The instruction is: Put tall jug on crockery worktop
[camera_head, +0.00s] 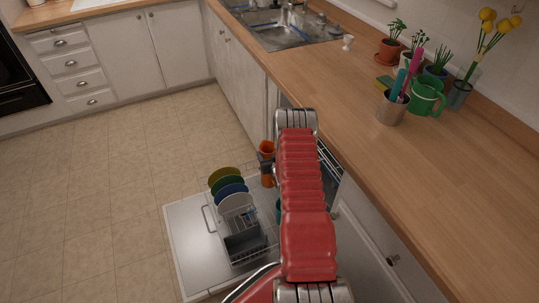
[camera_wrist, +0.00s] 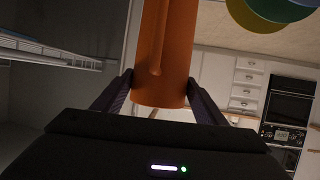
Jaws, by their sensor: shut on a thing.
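An orange tall jug (camera_head: 266,147) shows beside my red arm, over or in the open dishwasher; I cannot tell if it touches the rack. My gripper (camera_wrist: 160,92) is shut on the jug, with one dark finger on each side of it. The jug (camera_wrist: 165,50) fills the upper middle of the wrist view, and its top and bottom ends are not both visible there. In the head view my gripper (camera_head: 266,167) is small and partly hidden by my arm. The wooden worktop (camera_head: 430,185) runs along the right, above the dishwasher; its front part is bare.
The dishwasher door (camera_head: 185,235) is open, with coloured plates (camera_head: 228,185) in its rack. The sink (camera_head: 283,32) is farther along. The floor at left is clear.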

